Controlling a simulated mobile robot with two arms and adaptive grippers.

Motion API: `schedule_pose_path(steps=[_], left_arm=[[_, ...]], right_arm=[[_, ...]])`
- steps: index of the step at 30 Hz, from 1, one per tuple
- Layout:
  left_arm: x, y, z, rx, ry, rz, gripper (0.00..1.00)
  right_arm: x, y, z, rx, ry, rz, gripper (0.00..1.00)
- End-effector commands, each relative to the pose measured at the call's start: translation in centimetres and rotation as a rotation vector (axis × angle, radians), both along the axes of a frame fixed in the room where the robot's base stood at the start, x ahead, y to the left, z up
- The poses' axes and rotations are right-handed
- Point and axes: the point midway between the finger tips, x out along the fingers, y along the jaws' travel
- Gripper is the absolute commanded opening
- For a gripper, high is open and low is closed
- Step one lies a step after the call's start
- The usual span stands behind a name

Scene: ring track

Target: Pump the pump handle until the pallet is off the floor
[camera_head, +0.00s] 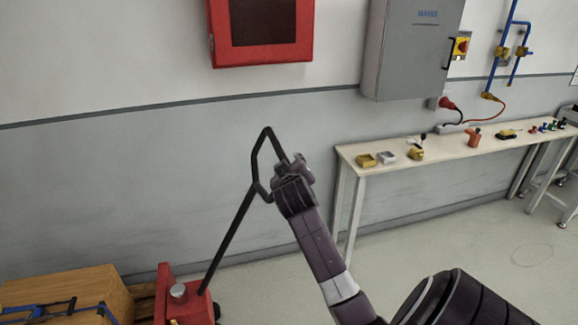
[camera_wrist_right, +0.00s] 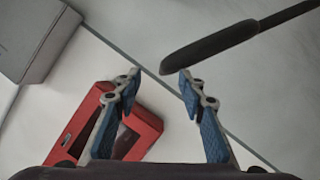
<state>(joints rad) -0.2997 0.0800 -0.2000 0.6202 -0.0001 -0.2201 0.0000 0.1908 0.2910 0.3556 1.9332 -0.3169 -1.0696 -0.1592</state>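The pump handle (camera_head: 232,232) is a black bar that rises from the red pallet truck (camera_head: 165,290) at lower left and ends in an angular loop. My right gripper (camera_head: 285,166) is at the right side of this loop. In the right wrist view my right gripper (camera_wrist_right: 160,74) has its blue fingers apart with nothing between them. A dark bar of the handle (camera_wrist_right: 220,46) shows there past the fingertips, its end near the right fingertip; I cannot tell if they touch. A bit of the wooden pallet (camera_head: 145,292) shows beside the truck; its underside is hidden. My left gripper is not in view.
A wooden box (camera_head: 90,283) with blue and black gear on it is at lower left. A bench (camera_head: 360,150) with small items stands along the wall at right. A red wall cabinet (camera_head: 300,55) and a grey electrical cabinet (camera_head: 410,60) hang above.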

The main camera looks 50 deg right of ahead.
Motion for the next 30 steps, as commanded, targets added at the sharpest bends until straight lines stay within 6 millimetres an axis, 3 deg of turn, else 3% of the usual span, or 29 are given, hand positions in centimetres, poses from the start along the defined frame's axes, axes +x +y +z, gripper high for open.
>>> schedule_pose_path(steps=[8, 30], left_arm=[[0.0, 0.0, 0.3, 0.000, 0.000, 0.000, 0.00], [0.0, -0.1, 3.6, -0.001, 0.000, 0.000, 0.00]], right_arm=[[-0.4, 0.2, -0.1, 0.003, 0.007, -0.002, 0.37], [-3.8, 3.6, 1.9, 0.002, 0.002, 0.000, 0.37]])
